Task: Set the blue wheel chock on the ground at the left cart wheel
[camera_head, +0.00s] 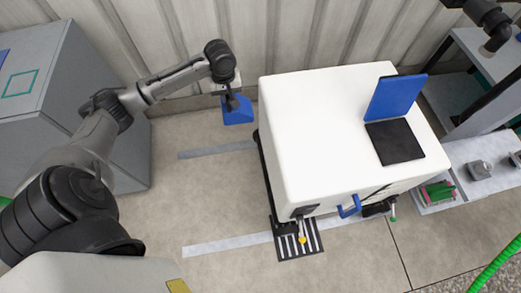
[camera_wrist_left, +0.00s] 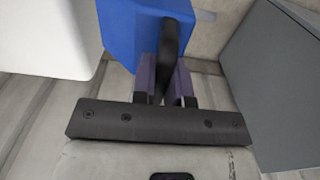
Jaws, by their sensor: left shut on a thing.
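The blue wheel chock (camera_head: 238,114) hangs from my left gripper (camera_head: 232,101), left of the white tote's far left corner. In the left wrist view the chock (camera_wrist_left: 128,32) has a dark handle (camera_wrist_left: 178,38), and the fingers (camera_wrist_left: 166,80) are shut on it. I cannot tell its exact height above the floor. The white tote (camera_head: 310,125) stands on a dark cart, whose left edge (camera_head: 263,165) shows under it. The left cart wheel is not clearly visible.
A grey cabinet (camera_head: 60,110) stands at the left and a corrugated wall (camera_head: 290,35) at the back. Pale strips (camera_head: 215,150) mark the floor. Floor left of the cart is clear. A bench (camera_head: 470,185) stands right.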

